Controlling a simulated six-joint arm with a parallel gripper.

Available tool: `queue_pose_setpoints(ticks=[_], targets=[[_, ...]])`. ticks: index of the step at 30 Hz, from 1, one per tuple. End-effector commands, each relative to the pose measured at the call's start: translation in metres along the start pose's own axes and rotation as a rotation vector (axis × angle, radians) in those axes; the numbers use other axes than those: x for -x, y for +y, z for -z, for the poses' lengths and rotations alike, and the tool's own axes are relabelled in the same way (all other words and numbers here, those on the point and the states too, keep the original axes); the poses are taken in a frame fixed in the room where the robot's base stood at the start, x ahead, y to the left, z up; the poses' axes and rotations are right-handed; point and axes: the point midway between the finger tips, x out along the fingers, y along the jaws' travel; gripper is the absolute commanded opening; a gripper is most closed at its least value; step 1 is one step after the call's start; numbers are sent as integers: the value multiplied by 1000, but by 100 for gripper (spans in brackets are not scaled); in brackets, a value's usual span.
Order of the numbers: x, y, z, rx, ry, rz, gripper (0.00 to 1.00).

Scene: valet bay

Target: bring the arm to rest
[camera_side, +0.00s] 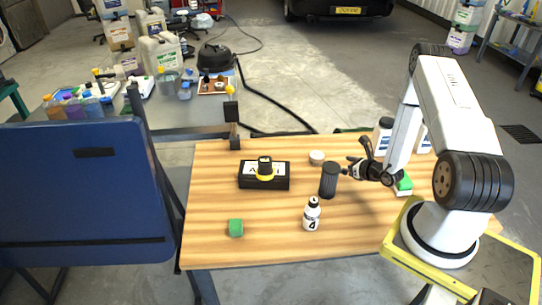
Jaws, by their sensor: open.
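My gripper (357,170) is at the right part of the wooden table (215,200), low over the top, with its jaws pointing left. It is open. A dark ribbed cylinder (328,181) stands upright just left of the jaws. I cannot tell from this angle whether the jaws touch it. Nothing shows between the fingers.
A green-white sponge (402,185) and white bottles (383,137) are near my arm.

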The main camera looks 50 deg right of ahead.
Motion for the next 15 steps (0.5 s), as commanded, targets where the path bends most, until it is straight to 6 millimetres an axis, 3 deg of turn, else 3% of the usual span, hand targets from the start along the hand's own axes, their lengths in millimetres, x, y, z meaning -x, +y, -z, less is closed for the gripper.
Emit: queue_pose_setpoints(ticks=[8,15], targets=[[-3,-3,-11,27,-12,-7,100],[-15,-2,-59,159,-50,-74,100]])
